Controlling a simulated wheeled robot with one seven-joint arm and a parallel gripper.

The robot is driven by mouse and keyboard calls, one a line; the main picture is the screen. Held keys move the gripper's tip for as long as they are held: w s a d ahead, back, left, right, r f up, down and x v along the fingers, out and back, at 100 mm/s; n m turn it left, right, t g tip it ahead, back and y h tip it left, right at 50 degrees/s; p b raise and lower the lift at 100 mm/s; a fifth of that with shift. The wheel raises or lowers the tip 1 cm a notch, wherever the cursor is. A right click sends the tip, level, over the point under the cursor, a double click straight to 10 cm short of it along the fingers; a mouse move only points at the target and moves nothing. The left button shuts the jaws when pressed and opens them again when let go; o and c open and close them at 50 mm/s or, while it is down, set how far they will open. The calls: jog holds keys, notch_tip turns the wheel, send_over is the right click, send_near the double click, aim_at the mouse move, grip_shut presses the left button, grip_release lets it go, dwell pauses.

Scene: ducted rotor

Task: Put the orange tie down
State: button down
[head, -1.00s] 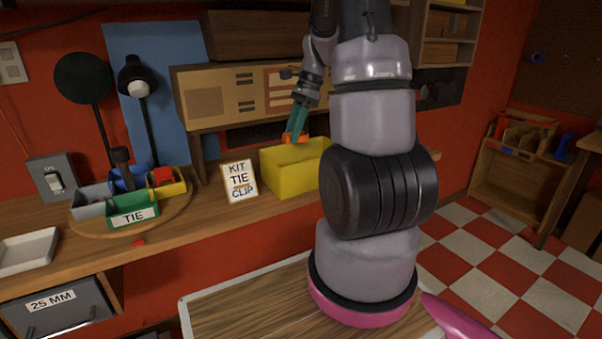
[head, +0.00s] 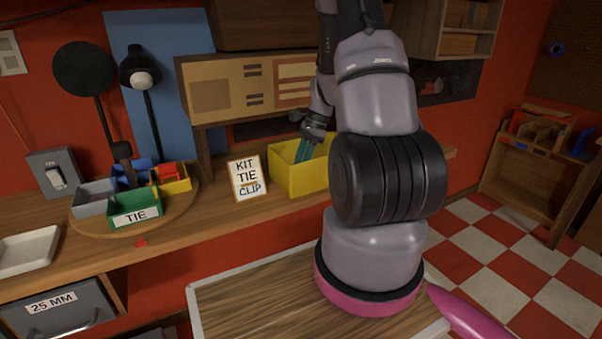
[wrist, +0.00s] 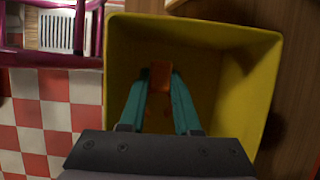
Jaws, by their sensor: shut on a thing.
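My gripper (wrist: 158,90) points down inside the yellow bin (wrist: 220,35) in the wrist view. Its teal fingers are shut on the orange tie (wrist: 160,75), which shows between the fingertips. I cannot tell whether the tie touches the bin floor. In the head view the gripper's teal fingers (head: 304,150) reach below the rim of the yellow bin (head: 300,180), and the tie is hidden by the bin wall.
A sign reading KIT TIE CLIP (head: 247,178) stands left of the bin. A round wooden tray (head: 180,210) holds several small bins, including a green one labelled TIE (head: 135,212). A white dish (head: 28,250) lies at the bench's left end.

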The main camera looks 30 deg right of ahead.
jog(key=shift+f, duration=1.4)
jog(key=shift+f, duration=0.1)
jog(key=shift+f, duration=0.5)
jog(key=c, duration=0.6)
grip_release()
